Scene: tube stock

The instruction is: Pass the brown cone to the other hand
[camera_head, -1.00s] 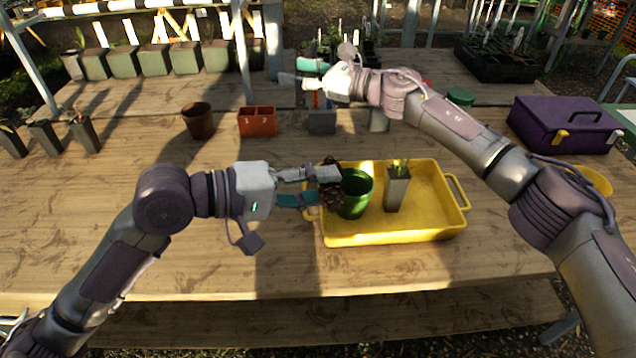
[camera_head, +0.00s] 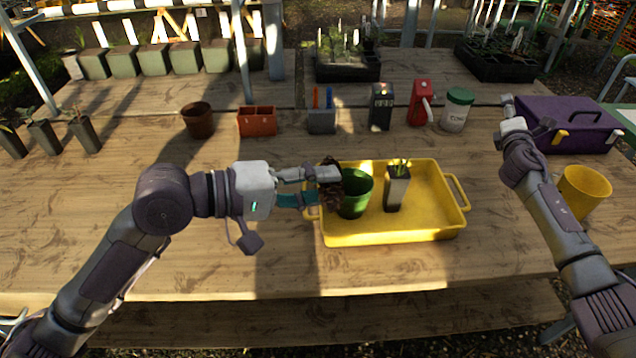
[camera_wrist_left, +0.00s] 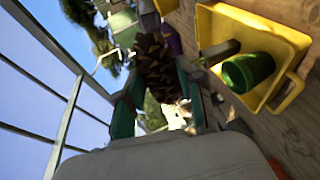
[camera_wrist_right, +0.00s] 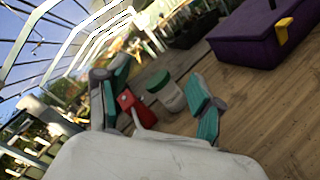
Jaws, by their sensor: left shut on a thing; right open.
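The brown cone (camera_wrist_left: 156,62) is a scaly pine cone, seen clearly in the left wrist view between the two fingers. In the head view the cone (camera_head: 329,190) is partly hidden by the fingers and sits beside the green pot. My left gripper (camera_head: 318,187) is shut on the cone, over the left edge of the yellow tray. My right gripper (camera_wrist_right: 155,95) is open and empty in the right wrist view. In the head view the right gripper (camera_head: 508,108) is at the right, beside the purple toolbox and well apart from the cone.
The yellow tray (camera_head: 440,222) holds a green pot (camera_head: 357,195) and a grey pot with a plant (camera_head: 397,188). The front left tabletop is clear.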

